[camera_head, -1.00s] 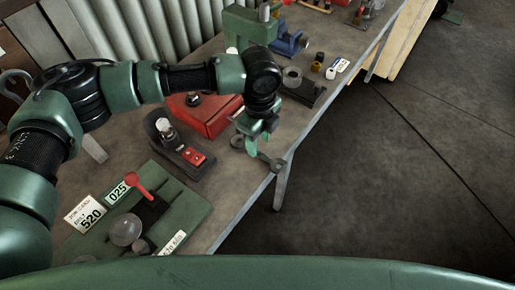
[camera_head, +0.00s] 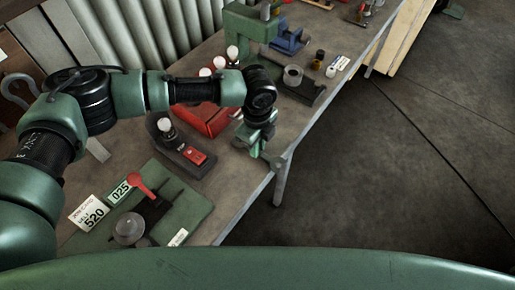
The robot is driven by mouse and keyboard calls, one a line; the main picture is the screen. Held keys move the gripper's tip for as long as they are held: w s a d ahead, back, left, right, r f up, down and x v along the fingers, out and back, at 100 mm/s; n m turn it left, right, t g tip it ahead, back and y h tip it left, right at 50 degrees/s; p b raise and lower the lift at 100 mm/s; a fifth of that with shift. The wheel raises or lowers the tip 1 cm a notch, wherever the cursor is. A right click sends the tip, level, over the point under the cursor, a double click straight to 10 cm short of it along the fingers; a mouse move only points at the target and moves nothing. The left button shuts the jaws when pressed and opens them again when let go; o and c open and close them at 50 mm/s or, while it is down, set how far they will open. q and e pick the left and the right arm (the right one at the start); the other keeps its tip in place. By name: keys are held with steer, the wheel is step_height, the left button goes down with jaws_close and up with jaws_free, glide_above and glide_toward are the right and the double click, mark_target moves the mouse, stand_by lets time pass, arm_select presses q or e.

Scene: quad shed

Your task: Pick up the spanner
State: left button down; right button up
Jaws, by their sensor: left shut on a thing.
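The grey metal spanner (camera_head: 277,163) is at the bench's front edge, with one end showing just right of my left gripper. The rest of it is hidden behind the gripper fingers. My left gripper (camera_head: 254,146) points down over the bench edge and is shut on the spanner. I cannot tell whether the spanner is clear of the bench top. My right gripper is not in view.
A red box (camera_head: 212,121) and a dark block with a red part (camera_head: 195,156) are left of the gripper. A dark bracket (camera_head: 307,91) lies beyond. Open floor (camera_head: 400,160) is right of the bench.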

arm_select(q)
steer(key=shift+r, duration=0.6)
step_height(320, 180, up, 19)
steer(key=b, duration=0.3)
steer(key=shift+b, duration=0.4)
steer(key=shift+f, duration=0.15)
